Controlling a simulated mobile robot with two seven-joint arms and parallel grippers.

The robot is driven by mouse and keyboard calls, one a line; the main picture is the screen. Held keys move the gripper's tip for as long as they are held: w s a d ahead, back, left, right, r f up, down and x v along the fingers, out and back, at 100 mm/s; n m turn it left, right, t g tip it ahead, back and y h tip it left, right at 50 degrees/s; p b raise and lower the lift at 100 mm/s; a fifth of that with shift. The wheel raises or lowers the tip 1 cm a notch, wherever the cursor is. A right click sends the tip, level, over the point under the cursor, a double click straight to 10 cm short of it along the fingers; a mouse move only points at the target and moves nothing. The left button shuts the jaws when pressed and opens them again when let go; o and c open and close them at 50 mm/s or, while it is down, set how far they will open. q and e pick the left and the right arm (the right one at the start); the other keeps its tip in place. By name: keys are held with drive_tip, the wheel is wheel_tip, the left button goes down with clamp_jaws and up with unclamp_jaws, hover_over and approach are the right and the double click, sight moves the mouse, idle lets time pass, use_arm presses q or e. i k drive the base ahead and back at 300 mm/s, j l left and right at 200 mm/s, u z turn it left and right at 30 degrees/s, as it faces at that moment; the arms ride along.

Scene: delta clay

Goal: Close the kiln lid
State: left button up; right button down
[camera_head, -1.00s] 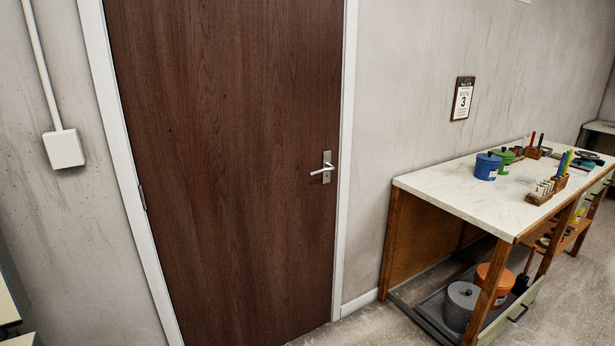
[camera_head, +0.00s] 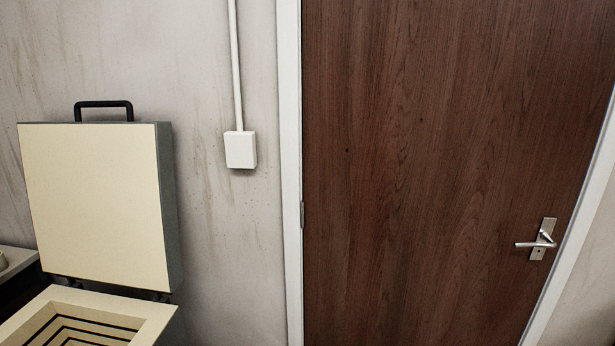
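The kiln lid (camera_head: 95,210) stands open and upright at the left of the head view. Its cream inner face is toward me, and a black handle (camera_head: 104,104) sits on its top edge. The kiln body (camera_head: 150,315) is at the bottom left, cut off by the frame's lower edge. Its square opening shows dark stepped lines on the inner walls. The lid meets the body at the back rim, where dark hinges partly show. Neither of my grippers is in view.
A closed brown door (camera_head: 440,170) with a metal handle (camera_head: 540,240) fills the right side. A white wall box (camera_head: 240,149) with a conduit is between lid and door. A surface edge (camera_head: 15,262) shows at the far left, behind the kiln.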

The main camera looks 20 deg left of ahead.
sight(101, 195)
drive_tip(key=i+u, duration=0.2)
drive_tip(key=u, duration=0.25)
drive_tip(key=i+u, duration=0.2)
drive_tip(key=u, duration=0.25)
drive_tip(key=i+l+u, duration=0.15)
drive_tip(key=u, duration=0.3)
drive_tip(key=i+l+u, duration=0.2)
drive_tip(key=u, duration=0.15)
drive_tip(key=i+l+u, duration=0.2)
drive_tip(key=u, duration=0.2)
drive_tip(key=i+l+u, duration=0.15)
drive_tip(key=l+u, duration=0.2)
